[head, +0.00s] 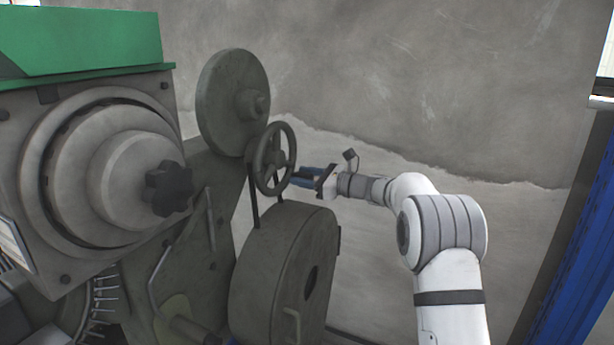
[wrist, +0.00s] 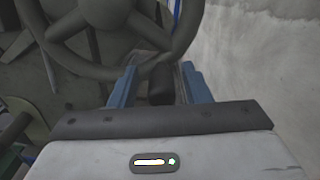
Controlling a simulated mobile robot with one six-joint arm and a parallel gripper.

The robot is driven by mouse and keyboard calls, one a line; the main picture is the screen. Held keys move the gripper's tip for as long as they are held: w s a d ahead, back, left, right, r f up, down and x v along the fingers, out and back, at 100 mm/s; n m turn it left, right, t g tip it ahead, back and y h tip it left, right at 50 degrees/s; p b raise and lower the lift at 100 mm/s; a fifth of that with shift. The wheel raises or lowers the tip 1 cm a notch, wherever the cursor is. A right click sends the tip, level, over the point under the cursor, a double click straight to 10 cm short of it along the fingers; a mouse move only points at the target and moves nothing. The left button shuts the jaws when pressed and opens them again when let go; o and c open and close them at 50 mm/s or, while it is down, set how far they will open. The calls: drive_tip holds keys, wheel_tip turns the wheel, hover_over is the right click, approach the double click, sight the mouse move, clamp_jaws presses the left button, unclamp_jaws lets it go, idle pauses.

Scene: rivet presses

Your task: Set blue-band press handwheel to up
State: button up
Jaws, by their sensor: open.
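The dark grey-green spoked handwheel (head: 273,158) stands upright on the press, left of centre in the head view. It fills the top of the wrist view (wrist: 110,15), cut off by the edge. My gripper (head: 303,176) is at the wheel's right, near its lower rim. In the wrist view my two blue fingers (wrist: 158,88) are apart. A short dark piece (wrist: 161,88), perhaps the wheel's handle, lies between them, with gaps beside it. I cannot tell whether a finger touches the rim. No blue band shows clearly on the press.
A large round disc (head: 225,100) is behind the wheel, and a thick drum-like housing (head: 275,275) is below it. A green-topped machine (head: 85,40) with a black star knob (head: 168,188) stands left. A blue post (head: 580,270) stands far right. The grey wall (head: 430,90) is behind.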

drive_tip(key=shift+c, duration=0.3)
clamp_jaws()
drive_tip(key=shift+s, duration=0.1)
idle(0.4)
